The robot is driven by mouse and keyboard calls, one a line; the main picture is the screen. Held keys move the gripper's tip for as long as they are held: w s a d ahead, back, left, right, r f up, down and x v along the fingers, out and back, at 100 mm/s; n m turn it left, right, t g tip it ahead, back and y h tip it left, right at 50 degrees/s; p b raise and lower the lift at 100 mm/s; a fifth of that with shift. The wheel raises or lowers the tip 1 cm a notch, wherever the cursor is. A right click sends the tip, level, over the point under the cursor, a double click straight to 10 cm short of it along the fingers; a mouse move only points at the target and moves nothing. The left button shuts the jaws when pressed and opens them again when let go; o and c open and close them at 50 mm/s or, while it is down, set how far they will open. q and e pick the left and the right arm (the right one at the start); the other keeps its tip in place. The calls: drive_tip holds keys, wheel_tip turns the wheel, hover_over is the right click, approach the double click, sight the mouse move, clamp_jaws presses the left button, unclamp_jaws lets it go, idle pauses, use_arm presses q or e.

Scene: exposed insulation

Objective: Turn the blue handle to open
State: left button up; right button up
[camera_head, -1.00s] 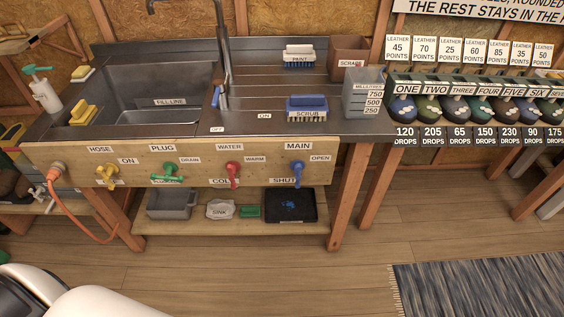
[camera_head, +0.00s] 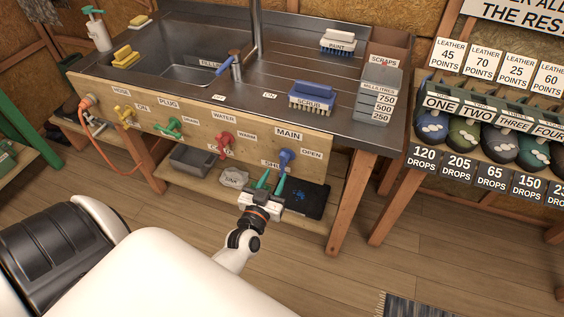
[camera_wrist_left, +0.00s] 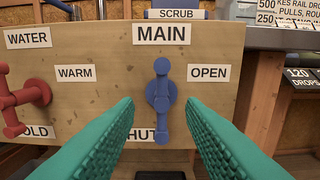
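The blue handle (camera_head: 285,158) sits on the wooden front panel (camera_head: 200,121) under the MAIN label, between OPEN at its right and SHUT below. In the left wrist view the blue handle (camera_wrist_left: 162,98) points down towards the partly covered SHUT label. My left gripper (camera_head: 271,180) is just in front of and below the handle, with green fingers. In the left wrist view the left gripper's fingers (camera_wrist_left: 162,115) are spread apart, one at each side of the handle, with no contact visible. My right gripper is not in view.
A red handle (camera_head: 223,139), a green handle (camera_head: 174,127) and a yellow handle (camera_head: 124,115) are along the same panel at the left. A low shelf (camera_head: 212,182) with a grey bin and a black tray lies below. Wooden floor (camera_head: 320,262) is clear in front.

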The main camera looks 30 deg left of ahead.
sight(282, 165)
use_arm(q)
drive_tip(key=x, duration=0.6)
drive_tip(key=shift+w, duration=0.4)
clamp_jaws()
